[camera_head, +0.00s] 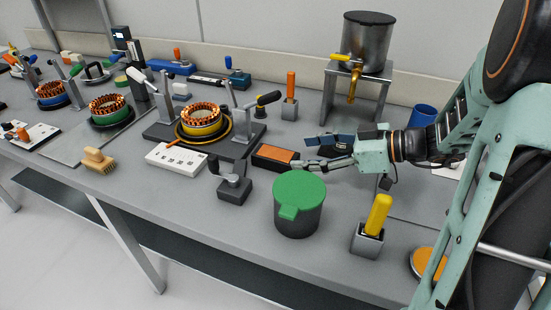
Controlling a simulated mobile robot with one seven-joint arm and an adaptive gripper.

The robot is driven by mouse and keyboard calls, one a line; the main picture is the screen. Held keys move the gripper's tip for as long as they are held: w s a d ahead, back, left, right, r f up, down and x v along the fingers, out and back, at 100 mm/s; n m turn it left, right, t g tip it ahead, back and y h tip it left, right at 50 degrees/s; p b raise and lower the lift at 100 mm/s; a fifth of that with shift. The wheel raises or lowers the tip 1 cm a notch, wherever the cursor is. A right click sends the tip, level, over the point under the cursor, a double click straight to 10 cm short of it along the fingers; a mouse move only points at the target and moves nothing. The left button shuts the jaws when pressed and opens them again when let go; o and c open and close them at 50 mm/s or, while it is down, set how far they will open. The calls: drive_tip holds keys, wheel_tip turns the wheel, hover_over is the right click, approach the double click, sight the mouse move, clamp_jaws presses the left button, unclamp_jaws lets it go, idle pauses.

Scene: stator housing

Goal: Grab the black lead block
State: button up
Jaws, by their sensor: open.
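My gripper (305,153) is open and points left above the middle of the bench. Its two fingers are spread, with no object visible between them. A low black block with an orange top (275,157) lies just left of the fingertips; I cannot tell whether they touch. A dark block with a lever-like part on top (234,187) stands further left and nearer the front edge. I cannot tell for sure which of these is the lead block.
A black bin with a green lid (298,205) stands just in front of my gripper. A yellow-handled tool in a holder (373,225) is right of it. A metal pot on a stand (360,55) rises behind. A clamped copper stator (201,118) and white block (176,159) are left.

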sight(277, 154)
drive_tip(key=x, duration=0.9)
drive_tip(key=shift+c, duration=0.4)
drive_tip(key=c, duration=1.3)
drive_tip(key=shift+c, duration=0.3)
drive_tip(key=shift+r, duration=0.15)
